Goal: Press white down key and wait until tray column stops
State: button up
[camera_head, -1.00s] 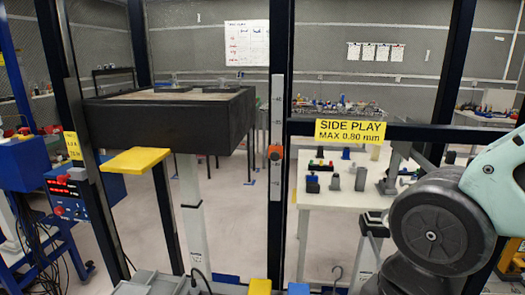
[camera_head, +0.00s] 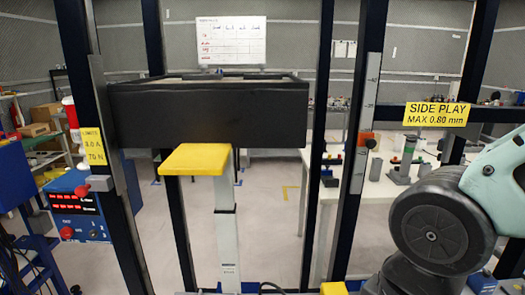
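The black tray (camera_head: 210,118) sits level on a pale telescopic column (camera_head: 227,235) behind the dark frame posts. A yellow plate (camera_head: 192,160) stands out below the tray's front. A blue control box (camera_head: 85,212) with red lit digits and small buttons is at the left, partly behind a post. I cannot make out which of its buttons is a white down key. My gripper is out of view; only links of my arm show at the right.
Dark posts stand in front, one with a scale and an orange marker (camera_head: 366,140). A yellow "SIDE PLAY MAX 0.80 mm" sign (camera_head: 436,114) hangs on a crossbar at right. A white table (camera_head: 385,190) with small parts stands behind. Another blue unit (camera_head: 14,175) is at the left edge.

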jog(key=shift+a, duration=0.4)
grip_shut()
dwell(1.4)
